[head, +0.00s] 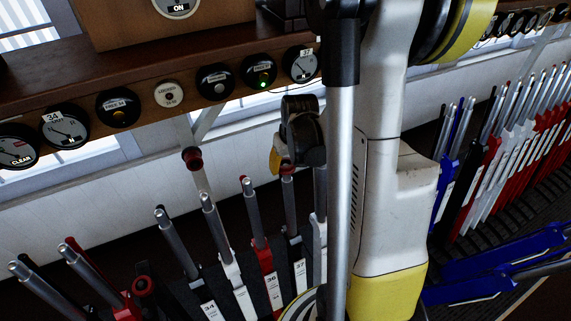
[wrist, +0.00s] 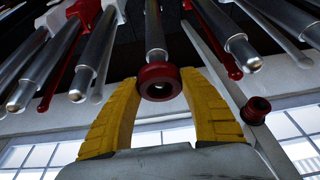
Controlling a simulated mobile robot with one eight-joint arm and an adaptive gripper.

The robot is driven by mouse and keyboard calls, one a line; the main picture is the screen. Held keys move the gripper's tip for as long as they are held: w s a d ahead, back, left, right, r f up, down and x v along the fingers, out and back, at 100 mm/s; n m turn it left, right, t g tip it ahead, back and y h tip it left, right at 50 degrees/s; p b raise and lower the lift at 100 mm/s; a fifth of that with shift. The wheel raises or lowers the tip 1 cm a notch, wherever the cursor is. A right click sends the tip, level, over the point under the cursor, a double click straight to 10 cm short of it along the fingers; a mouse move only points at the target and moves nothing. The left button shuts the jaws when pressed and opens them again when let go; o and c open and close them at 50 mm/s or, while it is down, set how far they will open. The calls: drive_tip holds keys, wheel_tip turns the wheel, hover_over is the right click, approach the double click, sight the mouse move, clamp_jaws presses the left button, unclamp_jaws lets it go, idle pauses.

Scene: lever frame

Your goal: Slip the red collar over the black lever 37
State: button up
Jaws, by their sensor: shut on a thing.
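The red collar (wrist: 158,82) is a short ring with a dark central hole, seen face-on in the wrist view. My gripper (wrist: 161,88) is shut on it, with a yellow finger on each side. A grey metal lever shaft (wrist: 155,32) runs up behind the collar, roughly in line with it. Whether the shaft's tip is inside the hole I cannot tell. In the head view the collar (head: 288,170) shows as a small dark red piece under my gripper, over the black lever 37 (head: 299,272), whose shaft rises towards it.
Several levers with grey shafts stand close on the left, including a red one (head: 265,262). A red-capped pale post (head: 193,159) stands behind, near the wall. Round dials (head: 264,73) line the wooden shelf above. Blue levers (head: 446,180) stand on the right.

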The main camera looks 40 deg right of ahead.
drive_tip(key=shift+s+f+b, duration=0.15)
drive_tip(key=shift+f+b, duration=0.85)
drive_tip(key=shift+f, duration=0.05)
drive_tip(key=shift+f, duration=0.15)
drive_tip(key=o, duration=1.3)
drive_tip(key=p+v, duration=0.6)
drive_tip(key=v, duration=0.3)
drive_tip(key=shift+s, duration=0.1)
